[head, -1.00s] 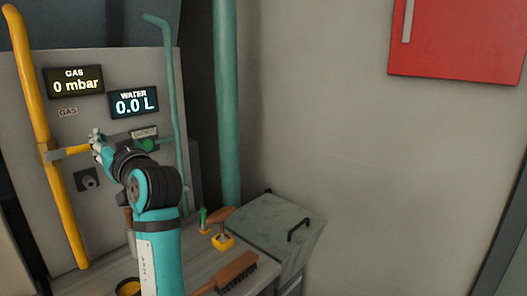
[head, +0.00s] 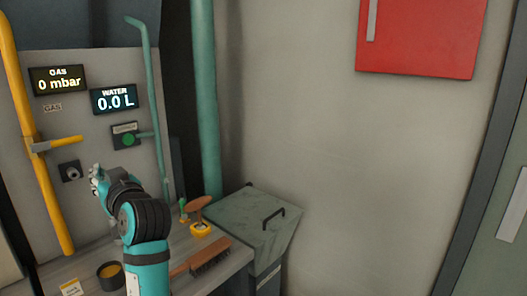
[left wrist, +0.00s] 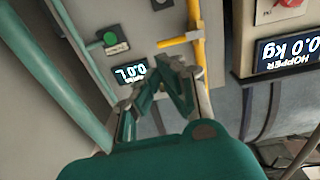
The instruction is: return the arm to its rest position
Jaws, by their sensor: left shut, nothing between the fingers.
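My left arm comes up from the bottom of the head view, teal with dark joints. Its gripper (head: 97,180) is in front of the grey panel, below and right of the yellow gas valve handle (head: 66,143), and apart from it. In the left wrist view the fingers (left wrist: 174,68) are shut with nothing between them. The yellow pipe and handle (left wrist: 176,41) show beyond the fingertips there. My right gripper is in neither view.
The panel carries a gas display (head: 58,80), a water display (head: 114,98) and a green button (head: 128,140). A brush (head: 210,256), a wooden-handled tool (head: 199,206) and a dark cup (head: 110,274) sit on the bench. A grey-green lidded bin (head: 240,225) stands right of it.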

